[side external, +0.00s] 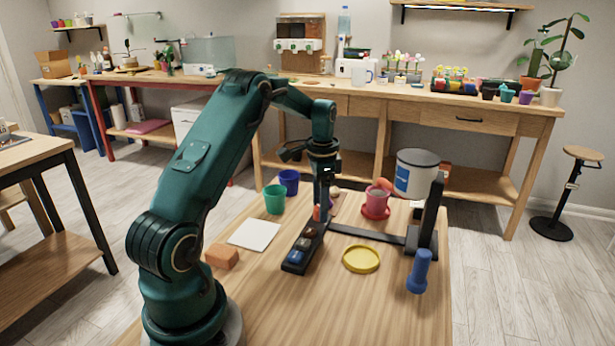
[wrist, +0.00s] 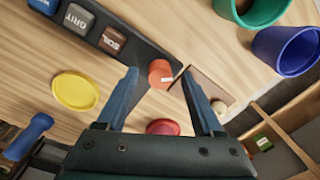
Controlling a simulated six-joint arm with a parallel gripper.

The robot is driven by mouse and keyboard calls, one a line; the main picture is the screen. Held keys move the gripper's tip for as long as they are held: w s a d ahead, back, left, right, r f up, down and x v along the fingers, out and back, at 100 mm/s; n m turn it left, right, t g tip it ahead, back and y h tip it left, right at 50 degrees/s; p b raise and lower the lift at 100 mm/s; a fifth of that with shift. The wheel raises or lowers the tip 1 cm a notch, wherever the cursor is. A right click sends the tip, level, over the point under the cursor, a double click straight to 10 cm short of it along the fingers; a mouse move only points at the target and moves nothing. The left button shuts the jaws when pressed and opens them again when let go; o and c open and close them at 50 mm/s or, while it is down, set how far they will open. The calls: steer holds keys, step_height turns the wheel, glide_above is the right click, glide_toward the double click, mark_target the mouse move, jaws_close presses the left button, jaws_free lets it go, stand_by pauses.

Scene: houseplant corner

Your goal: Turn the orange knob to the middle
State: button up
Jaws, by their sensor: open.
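The orange knob (wrist: 160,71) stands at the end of a black panel (wrist: 143,48) in the wrist view. A short white mark shows on the right part of its top. My gripper (wrist: 160,75) is open, with one blue-grey finger on each side of the knob and a gap on both sides. In the side view my gripper (side external: 319,203) points down over the far end of the panel (side external: 291,267), and the knob (side external: 316,213) shows small and partly hidden below it. The panel also carries blocks, with GRIT (wrist: 77,18) and SOIL (wrist: 112,40) readable.
A yellow dish (side external: 361,259) lies right of the panel. A red cup (side external: 377,198), green pot (side external: 274,200), blue pot (side external: 289,182), white sheet (side external: 254,235) and orange-brown block (side external: 222,256) stand around. The front tabletop is clear.

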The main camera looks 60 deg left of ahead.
steer(key=shift+f, duration=0.25)
jaws_close()
steer(key=shift+n, duration=0.4)
steer(key=n, duration=0.4)
steer(key=shift+r+n, duration=0.1)
steer(key=shift+n, duration=0.2)
steer(key=shift+w+n, duration=0.1)
steer(key=shift+n, duration=2.1)
jaws_free()
steer(key=shift+g, duration=0.3)
